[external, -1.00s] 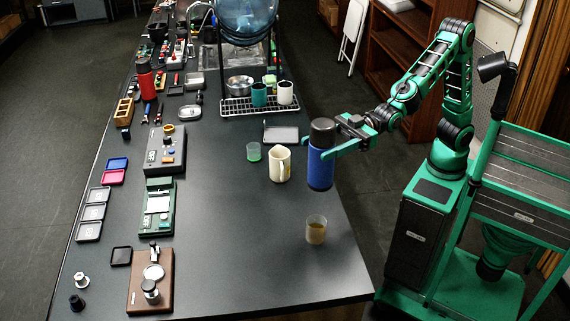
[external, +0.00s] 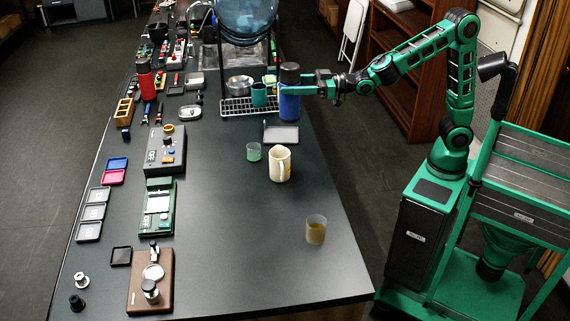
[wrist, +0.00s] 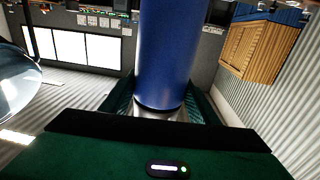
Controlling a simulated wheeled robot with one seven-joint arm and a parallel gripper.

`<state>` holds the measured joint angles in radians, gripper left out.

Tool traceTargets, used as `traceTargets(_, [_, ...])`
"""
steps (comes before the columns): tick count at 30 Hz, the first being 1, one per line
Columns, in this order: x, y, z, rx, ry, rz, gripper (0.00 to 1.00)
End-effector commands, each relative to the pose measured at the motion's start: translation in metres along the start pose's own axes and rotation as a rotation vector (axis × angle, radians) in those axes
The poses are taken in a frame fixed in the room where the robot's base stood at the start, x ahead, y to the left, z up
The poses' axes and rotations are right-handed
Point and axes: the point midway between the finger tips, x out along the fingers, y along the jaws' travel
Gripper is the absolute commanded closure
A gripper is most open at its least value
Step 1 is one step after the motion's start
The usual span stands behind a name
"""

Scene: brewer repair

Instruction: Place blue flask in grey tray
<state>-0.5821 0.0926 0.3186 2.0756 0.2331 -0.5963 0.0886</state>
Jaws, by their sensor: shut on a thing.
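The blue flask (external: 289,106) with a dark cap is upright in my gripper (external: 290,91), which is shut around its upper body. In the wrist view the blue flask (wrist: 164,55) fills the middle between the green fingers. A grey tray (external: 282,135) lies on the table just in front of and below the flask in the external view. The flask appears held above the table, beside the tray's far edge. Its exact height is hard to tell.
A wire rack with a teal cup (external: 259,95) stands left of the flask, under the large water bottle (external: 247,15). The front middle table is clear.

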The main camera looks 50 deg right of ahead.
Motion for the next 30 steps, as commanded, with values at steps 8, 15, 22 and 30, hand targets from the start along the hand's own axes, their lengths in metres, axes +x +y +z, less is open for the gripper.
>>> traceTargets(8, [-0.003, 0.022, 0.024, 0.000, -0.001, 0.033, 0.78])
traceTargets(15, [-0.002, 0.025, 0.050, -0.001, 0.001, 0.034, 0.78])
traceTargets(22, [0.006, 0.060, 0.074, 0.001, -0.002, 0.038, 0.78])
traceTargets(30, [0.016, 0.111, 0.105, 0.002, -0.001, 0.038, 0.78])
